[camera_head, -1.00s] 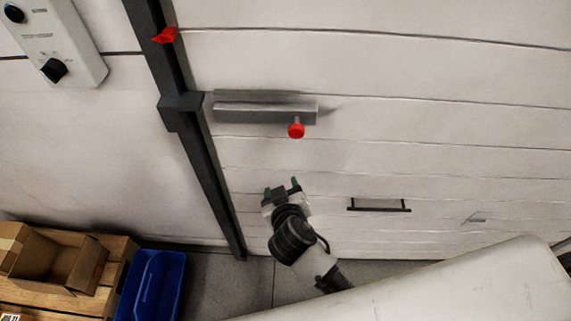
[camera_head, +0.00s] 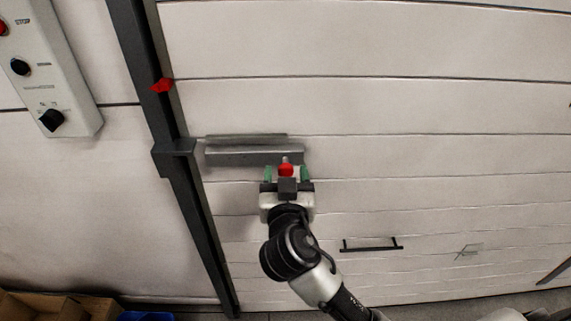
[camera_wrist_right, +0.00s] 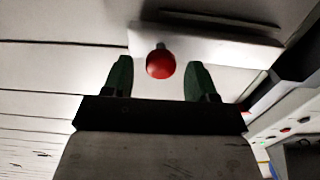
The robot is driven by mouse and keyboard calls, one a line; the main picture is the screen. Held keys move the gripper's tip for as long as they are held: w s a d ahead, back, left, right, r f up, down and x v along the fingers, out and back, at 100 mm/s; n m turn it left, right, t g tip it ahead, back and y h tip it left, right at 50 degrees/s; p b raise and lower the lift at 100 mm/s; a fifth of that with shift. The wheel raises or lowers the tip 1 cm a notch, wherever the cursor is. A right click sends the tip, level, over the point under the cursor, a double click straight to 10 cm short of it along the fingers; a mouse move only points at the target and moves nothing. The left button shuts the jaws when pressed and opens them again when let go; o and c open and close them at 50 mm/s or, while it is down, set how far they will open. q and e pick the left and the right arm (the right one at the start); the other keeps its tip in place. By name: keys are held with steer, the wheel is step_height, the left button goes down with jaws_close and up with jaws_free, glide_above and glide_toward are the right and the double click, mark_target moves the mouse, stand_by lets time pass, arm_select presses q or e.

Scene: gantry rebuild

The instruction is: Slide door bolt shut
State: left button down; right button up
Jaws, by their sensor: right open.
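The door bolt (camera_head: 240,154) is a grey bar mounted on the white panelled door (camera_head: 400,110). Its red knob (camera_head: 286,169) is near the bar's right end. The bar's left end is a little apart from the dark keeper (camera_head: 174,157) on the dark post. My right gripper (camera_head: 286,176) is open, with its green-tipped fingers on either side of the knob. In the right wrist view the red knob (camera_wrist_right: 160,63) shows between and slightly beyond the two fingertips, with gaps on both sides. My left gripper is not in view.
A control box (camera_head: 50,70) with knobs is at upper left. A red marker (camera_head: 161,85) is on the dark post (camera_head: 140,60). A black handle (camera_head: 371,245) is lower right on the door. Cardboard boxes (camera_head: 45,306) and a blue bin (camera_head: 145,316) are at lower left.

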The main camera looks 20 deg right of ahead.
steer(key=shift+x, duration=1.15)
